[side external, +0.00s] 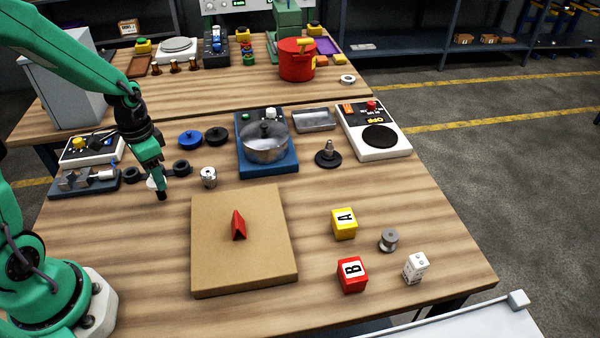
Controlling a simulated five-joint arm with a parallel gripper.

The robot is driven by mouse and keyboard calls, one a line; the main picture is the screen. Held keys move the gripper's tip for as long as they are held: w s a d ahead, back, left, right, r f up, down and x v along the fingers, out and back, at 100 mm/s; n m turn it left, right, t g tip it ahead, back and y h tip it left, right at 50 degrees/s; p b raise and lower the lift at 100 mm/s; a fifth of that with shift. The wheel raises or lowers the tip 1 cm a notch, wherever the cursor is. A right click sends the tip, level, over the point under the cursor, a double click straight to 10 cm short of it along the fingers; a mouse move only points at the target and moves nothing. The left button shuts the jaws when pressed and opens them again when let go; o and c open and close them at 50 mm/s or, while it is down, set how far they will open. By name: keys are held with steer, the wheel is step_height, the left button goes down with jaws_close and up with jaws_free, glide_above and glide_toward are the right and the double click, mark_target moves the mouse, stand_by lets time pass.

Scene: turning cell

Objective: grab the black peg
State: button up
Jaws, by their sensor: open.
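The black peg (328,157) stands upright on the wooden table, right of the pot. It has a wide round dark base and a short stem with a lighter grey top. My gripper (160,192) is well to the left of the peg, pointing down over the left part of the table. It is open, and I see nothing held in it. Its fingers are small here and hide part of a small white object (151,184) behind them.
A blue burner (262,170) with a steel pot (265,148) stands between my gripper and the peg. A white scale-like device (388,153) and a metal tray (314,124) are near the peg. A brown board (212,270) with a red wedge (239,226) lies in front.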

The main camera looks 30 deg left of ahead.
steer(key=shift+s+a+f, duration=0.1)
steer(key=shift+f, duration=2.2)
steer(key=shift+c, duration=0.2)
steer(key=c, duration=1)
steer(key=shift+r, duration=0.1)
steer(key=shift+r, duration=0.65)
step_height(320, 180, up, 3)
steer(key=shift+f, duration=0.2)
steer(key=s+d+r, duration=0.1)
steer(key=d+r, duration=0.1)
steer(key=d, duration=0.1)
steer(key=d+r, duration=0.2)
steer(key=d, duration=0.2)
steer(key=s+d+r, duration=0.1)
steer(key=d+r, duration=0.2)
steer(key=d, duration=0.1)
steer(key=shift+s+d, duration=0.2)
steer(key=shift+s, duration=0.15)
